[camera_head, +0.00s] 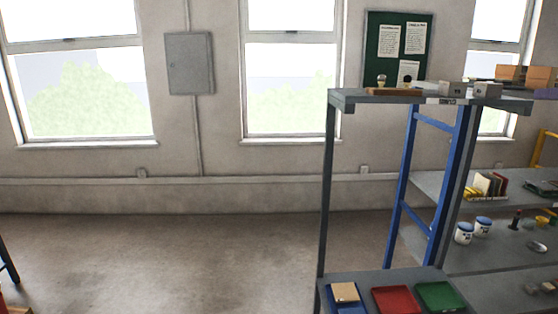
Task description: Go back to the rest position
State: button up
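My gripper and arm are not in view in the head camera. The view shows a room with a grey shelf unit (325,190) at the right. On its low front surface are a blue tray (347,308), a red tray (396,300) and a green tray (439,296). A beige tile (345,292) lies in the blue tray. The red and green trays look empty.
A blue-framed rack (403,175) stands behind, with books (490,185) and white-and-blue containers (464,232). A wooden board with small items (394,91) is on the top shelf. The floor (180,255) at left and centre is clear. A dark leg (8,265) shows far left.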

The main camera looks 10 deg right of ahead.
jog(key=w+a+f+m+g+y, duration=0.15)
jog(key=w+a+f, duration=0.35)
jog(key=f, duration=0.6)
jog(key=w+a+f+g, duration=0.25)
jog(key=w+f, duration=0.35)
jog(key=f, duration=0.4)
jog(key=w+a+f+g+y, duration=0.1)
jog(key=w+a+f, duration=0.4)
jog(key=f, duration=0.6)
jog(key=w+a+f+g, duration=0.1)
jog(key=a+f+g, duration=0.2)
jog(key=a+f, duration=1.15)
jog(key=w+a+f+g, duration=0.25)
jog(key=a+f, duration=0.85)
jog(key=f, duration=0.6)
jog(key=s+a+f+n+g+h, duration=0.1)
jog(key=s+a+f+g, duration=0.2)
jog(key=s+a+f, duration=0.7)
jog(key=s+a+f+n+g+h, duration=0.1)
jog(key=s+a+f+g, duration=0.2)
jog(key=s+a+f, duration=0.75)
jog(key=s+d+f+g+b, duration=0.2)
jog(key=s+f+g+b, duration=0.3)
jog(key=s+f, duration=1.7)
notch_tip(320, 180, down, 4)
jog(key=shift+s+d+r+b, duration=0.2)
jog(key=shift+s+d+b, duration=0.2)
jog(key=shift+b, duration=0.15)
